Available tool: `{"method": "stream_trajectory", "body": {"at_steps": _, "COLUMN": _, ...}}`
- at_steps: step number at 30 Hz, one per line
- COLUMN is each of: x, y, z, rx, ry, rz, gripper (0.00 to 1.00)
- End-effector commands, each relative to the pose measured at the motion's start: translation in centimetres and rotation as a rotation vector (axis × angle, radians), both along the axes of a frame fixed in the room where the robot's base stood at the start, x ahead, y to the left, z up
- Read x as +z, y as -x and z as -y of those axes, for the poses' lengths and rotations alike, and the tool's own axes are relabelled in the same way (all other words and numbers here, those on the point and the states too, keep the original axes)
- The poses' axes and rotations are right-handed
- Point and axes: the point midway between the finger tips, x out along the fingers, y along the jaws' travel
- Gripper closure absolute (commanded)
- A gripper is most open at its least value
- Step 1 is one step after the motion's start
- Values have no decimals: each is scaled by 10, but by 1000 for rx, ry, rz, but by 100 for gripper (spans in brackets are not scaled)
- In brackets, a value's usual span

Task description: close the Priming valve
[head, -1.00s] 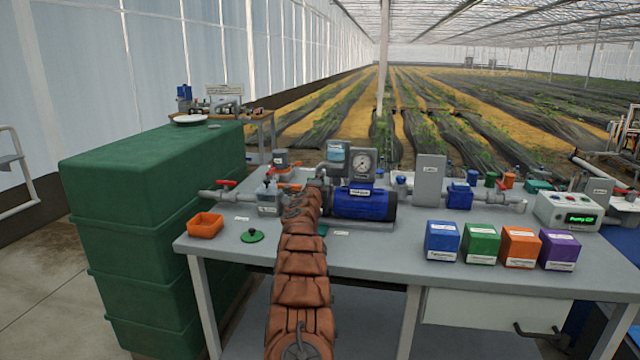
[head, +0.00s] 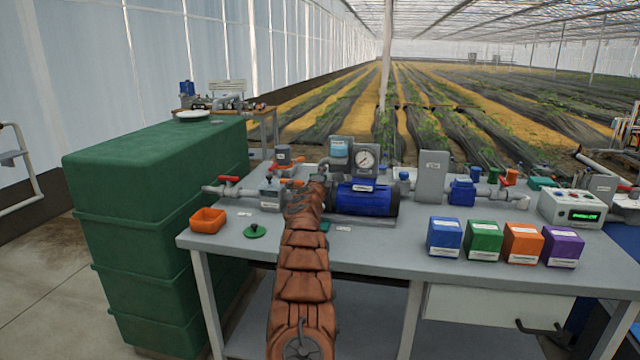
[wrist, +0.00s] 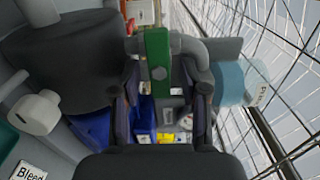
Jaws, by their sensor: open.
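In the wrist view a green bar handle (wrist: 157,62) on grey pipework stands between and just beyond the fingertips of my gripper (wrist: 163,92). The fingers are apart, one on each side of it; contact cannot be told. No readable label names this handle as the Priming valve. In the head view my arm reaches to the pipework left of the blue pump (head: 365,198), and hides the fingertips and the green handle. A red-handled valve (head: 229,178) sits on the pipe further left.
A pressure gauge (head: 365,159) stands above the pump. Several coloured boxes, including a blue one (head: 444,238), stand at front right. A "Bleed" label (wrist: 30,171) shows in the wrist view.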

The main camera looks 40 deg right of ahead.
Motion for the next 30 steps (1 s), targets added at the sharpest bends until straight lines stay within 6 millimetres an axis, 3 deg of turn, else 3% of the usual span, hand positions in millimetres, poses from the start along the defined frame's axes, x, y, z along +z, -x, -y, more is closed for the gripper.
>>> {"method": "stream_trajectory", "body": {"at_steps": 30, "x": 3, "y": 22, "z": -36, "rx": 1, "ry": 1, "rz": 6, "gripper": 56}}
